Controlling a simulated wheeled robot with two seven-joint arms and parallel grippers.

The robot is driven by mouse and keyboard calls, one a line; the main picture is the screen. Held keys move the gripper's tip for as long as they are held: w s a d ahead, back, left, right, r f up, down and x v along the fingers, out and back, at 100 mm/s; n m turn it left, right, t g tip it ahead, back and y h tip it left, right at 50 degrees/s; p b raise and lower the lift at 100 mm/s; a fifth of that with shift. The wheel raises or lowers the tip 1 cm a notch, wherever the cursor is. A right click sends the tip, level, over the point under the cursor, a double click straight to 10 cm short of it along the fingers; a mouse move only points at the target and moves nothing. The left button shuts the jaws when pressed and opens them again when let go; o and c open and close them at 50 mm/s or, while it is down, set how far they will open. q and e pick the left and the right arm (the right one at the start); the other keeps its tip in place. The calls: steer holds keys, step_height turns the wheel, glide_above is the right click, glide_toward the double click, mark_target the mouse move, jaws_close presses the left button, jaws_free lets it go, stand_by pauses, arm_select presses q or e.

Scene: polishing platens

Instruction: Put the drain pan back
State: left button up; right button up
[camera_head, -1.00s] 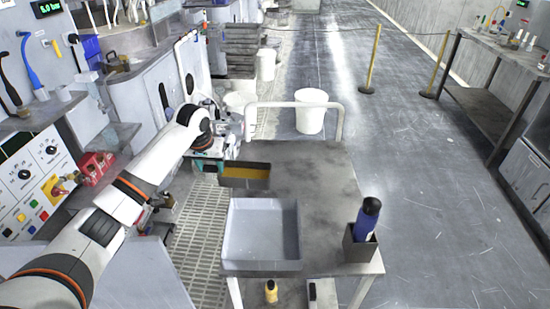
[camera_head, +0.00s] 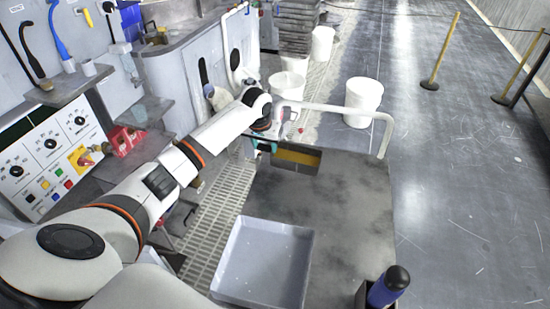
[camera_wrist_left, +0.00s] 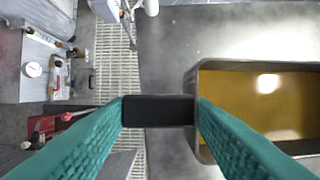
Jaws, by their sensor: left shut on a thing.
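The drain pan (camera_head: 297,157) is a dark rectangular pan with an amber layer inside. It is at the far left corner of the cart top; I cannot tell if it touches the surface. My left gripper (camera_head: 262,146) is at the pan's left end. In the left wrist view, the teal fingers of the left gripper (camera_wrist_left: 160,111) are closed on a dark block at the pan's side, and the pan (camera_wrist_left: 193,85) extends to the right. My right gripper is not in view.
The grey cart (camera_head: 345,215) carries an empty pale tray (camera_head: 265,262) and a blue bottle (camera_head: 388,288) in a dark holder. A white rail (camera_head: 340,110) crosses its far end. White buckets (camera_head: 362,103) stand beyond. A control panel (camera_head: 55,160) is at left.

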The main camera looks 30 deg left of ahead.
arm_select(q)
steer(key=x, duration=0.4)
steer(key=shift+s+d+f, duration=0.2)
steer(key=shift+s+f, duration=0.1)
steer(key=shift+f, duration=0.1)
steer(key=shift+s+f, duration=0.1)
steer(key=shift+f, duration=0.45)
steer(key=o, duration=1)
steer(key=shift+f, duration=0.1)
steer(key=shift+o, duration=0.2)
steer(key=v, duration=1.2)
steer(key=shift+r, duration=0.2)
